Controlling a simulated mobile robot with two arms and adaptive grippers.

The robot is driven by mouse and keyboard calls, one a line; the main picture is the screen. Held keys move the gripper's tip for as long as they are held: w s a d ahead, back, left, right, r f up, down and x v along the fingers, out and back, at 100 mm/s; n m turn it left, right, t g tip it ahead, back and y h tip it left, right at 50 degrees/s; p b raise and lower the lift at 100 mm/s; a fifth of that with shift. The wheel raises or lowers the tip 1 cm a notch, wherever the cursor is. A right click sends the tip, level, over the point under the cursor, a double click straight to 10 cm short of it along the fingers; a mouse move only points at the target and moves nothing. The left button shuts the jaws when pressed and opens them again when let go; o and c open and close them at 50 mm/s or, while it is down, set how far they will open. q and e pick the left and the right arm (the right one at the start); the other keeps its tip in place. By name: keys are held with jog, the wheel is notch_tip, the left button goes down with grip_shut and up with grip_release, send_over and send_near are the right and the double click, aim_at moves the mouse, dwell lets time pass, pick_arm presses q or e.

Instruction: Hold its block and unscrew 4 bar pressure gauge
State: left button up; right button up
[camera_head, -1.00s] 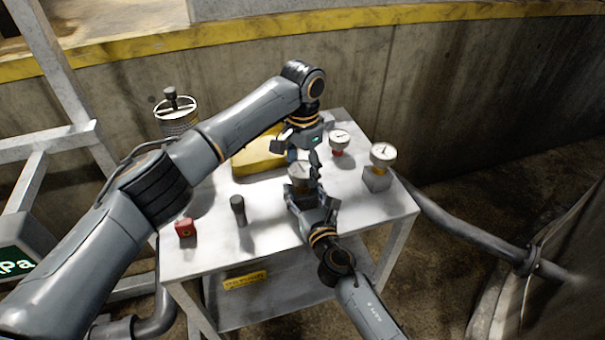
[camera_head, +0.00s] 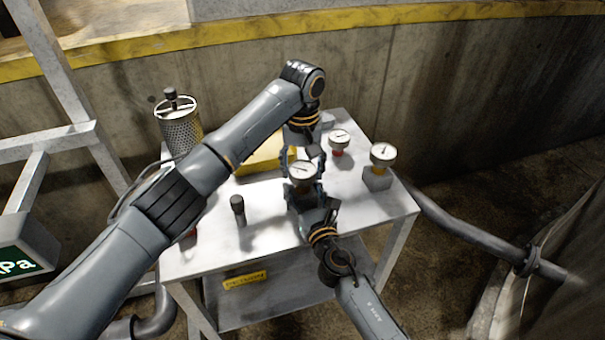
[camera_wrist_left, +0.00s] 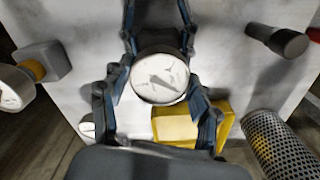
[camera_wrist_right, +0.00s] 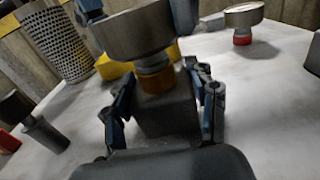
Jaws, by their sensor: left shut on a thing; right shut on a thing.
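A round white-faced pressure gauge (camera_head: 302,172) with a metal rim stands upright on a grey block (camera_wrist_right: 165,115) near the middle of the table. An orange collar (camera_wrist_right: 155,83) shows between gauge and block. My left gripper (camera_head: 303,161) reaches down from behind and is shut on the gauge, fingers on both sides of its rim, as the left wrist view (camera_wrist_left: 156,82) shows. My right gripper (camera_head: 305,192) comes from the front and is shut on the block, one finger on each side. The dial's numbers are too small to read.
A second gauge (camera_head: 383,153) stands on its own block (camera_head: 377,178) at the right. A red-collared gauge (camera_head: 339,138) stands farther back. A yellow object (camera_head: 262,160), a dark-topped peg (camera_head: 238,210) and a perforated cylinder (camera_head: 182,130) are at the left. The table's front right is clear.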

pick_arm(q)
jog(key=shift+n, duration=0.5)
jog(key=o, duration=1.3)
jog(key=shift+c, duration=0.2)
jog(key=shift+c, duration=0.4)
